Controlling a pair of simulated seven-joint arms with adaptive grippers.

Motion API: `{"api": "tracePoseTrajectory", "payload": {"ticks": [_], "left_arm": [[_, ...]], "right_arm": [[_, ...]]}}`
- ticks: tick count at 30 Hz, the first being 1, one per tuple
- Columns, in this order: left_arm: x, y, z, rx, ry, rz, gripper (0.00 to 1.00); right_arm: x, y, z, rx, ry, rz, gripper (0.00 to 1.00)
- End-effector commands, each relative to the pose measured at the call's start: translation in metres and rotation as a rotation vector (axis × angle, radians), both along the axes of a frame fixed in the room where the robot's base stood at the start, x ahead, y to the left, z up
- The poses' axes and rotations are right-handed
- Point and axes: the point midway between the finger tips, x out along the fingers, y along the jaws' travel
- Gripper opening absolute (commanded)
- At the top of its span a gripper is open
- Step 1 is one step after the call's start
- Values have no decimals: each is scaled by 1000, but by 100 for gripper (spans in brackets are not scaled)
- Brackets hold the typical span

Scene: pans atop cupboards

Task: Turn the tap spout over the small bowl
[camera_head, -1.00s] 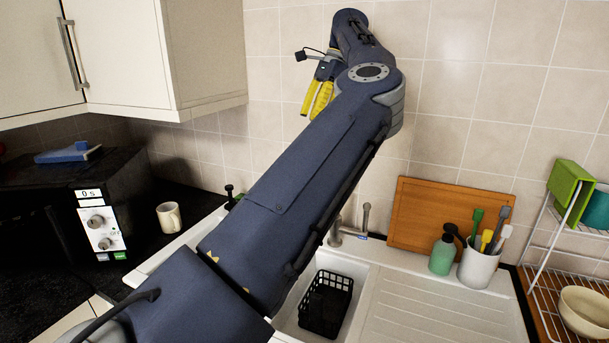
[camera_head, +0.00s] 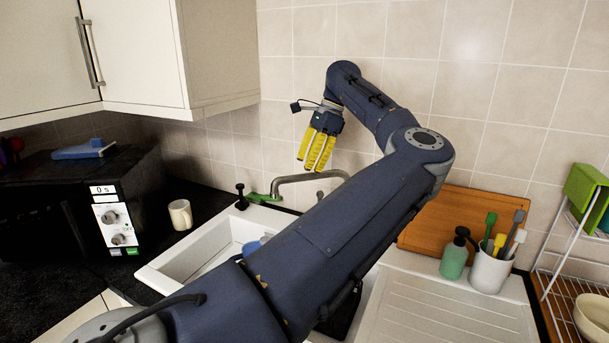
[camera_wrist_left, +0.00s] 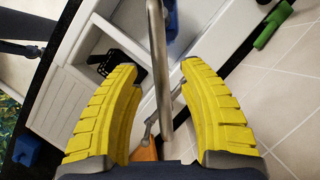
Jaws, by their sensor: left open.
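The metal tap spout (camera_head: 312,177) runs level, its free end bent down at the left, over the left basin side in the head view. My left gripper (camera_head: 314,167) has yellow fingers pointing down, just above the spout. In the left wrist view the spout (camera_wrist_left: 158,60) runs lengthwise through the gap between the open fingers of the left gripper (camera_wrist_left: 160,70); no contact is evident. The small bowl of the sink (camera_wrist_left: 97,45) holds a black basket and lies left of the spout there. In the head view my arm hides most of it. My right gripper is not in view.
The larger left basin (camera_head: 193,262) holds a blue item (camera_head: 252,247). A green soap bottle (camera_head: 455,257), a utensil cup (camera_head: 489,270) and a wooden board (camera_head: 462,215) stand right. A mug (camera_head: 180,215) and wall cupboard (camera_head: 215,55) are left. The tiled wall is behind.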

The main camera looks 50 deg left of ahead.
Motion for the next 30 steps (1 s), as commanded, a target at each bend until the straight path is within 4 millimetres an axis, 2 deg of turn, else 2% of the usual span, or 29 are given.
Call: {"api": "tracePoseTrajectory", "payload": {"ticks": [3, 9, 23, 24, 30], "left_arm": [[-6, 2, -15, 0, 1, 2, 41], [-12, 4, -31, 0, 0, 1, 41], [-14, 6, -37, 0, -1, 0, 41], [-14, 6, -37, 0, -1, 0, 44], [-14, 6, -37, 0, -1, 1, 20]], "right_arm": [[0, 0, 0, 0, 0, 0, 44], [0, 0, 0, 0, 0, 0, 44], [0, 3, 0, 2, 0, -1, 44], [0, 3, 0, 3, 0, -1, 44], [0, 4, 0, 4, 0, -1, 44]]}}
